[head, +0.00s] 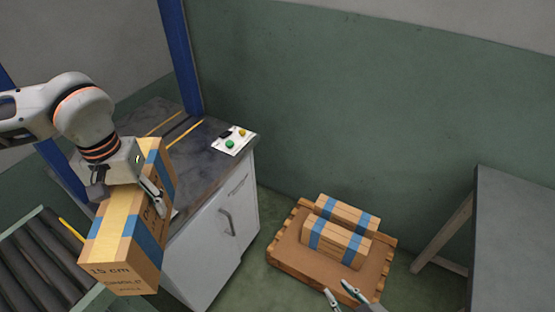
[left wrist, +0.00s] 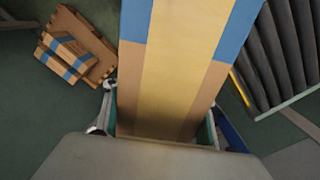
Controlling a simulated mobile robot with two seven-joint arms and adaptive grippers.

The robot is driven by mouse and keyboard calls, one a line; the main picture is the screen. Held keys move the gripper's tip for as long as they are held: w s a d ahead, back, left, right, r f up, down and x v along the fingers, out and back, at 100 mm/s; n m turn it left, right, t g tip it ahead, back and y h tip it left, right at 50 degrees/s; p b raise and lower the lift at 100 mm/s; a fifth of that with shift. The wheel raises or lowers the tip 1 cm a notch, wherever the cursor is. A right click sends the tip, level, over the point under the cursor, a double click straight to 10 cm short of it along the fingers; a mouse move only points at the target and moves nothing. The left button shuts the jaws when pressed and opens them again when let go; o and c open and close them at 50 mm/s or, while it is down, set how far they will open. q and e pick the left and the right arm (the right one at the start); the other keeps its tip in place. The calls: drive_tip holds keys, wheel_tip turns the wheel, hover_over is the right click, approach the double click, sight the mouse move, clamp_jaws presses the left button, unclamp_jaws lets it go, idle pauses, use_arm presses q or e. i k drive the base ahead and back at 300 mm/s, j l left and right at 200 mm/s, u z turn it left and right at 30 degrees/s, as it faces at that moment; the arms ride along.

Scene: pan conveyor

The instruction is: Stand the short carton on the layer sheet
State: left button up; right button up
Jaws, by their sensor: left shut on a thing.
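My left gripper (head: 124,190) is shut on a carton (head: 118,245) with a yellow stripe, blue bands and a "15 cm" mark. It holds the carton tilted in the air, at the left of the head view. In the left wrist view the carton (left wrist: 185,75) fills the middle between the fingers. The brown layer sheet (head: 292,254) lies on a wooden pallet (head: 283,276) on the floor. Two banded cartons rest on it, a rear one (head: 347,214) and a front one (head: 338,243). My right gripper (head: 341,293) is open and empty at the bottom edge, in front of the pallet.
A roller conveyor (head: 35,265) is at lower left. A grey table (head: 515,230) stands at right. The sheet's front and left parts are bare.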

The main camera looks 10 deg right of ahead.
sight(321, 271)
drive_tip(key=l+z, duration=0.15)
drive_tip(key=z, duration=0.9)
drive_tip(key=l, duration=0.65)
drive_tip(key=i+l, duration=0.1)
drive_tip(key=l, duration=0.5)
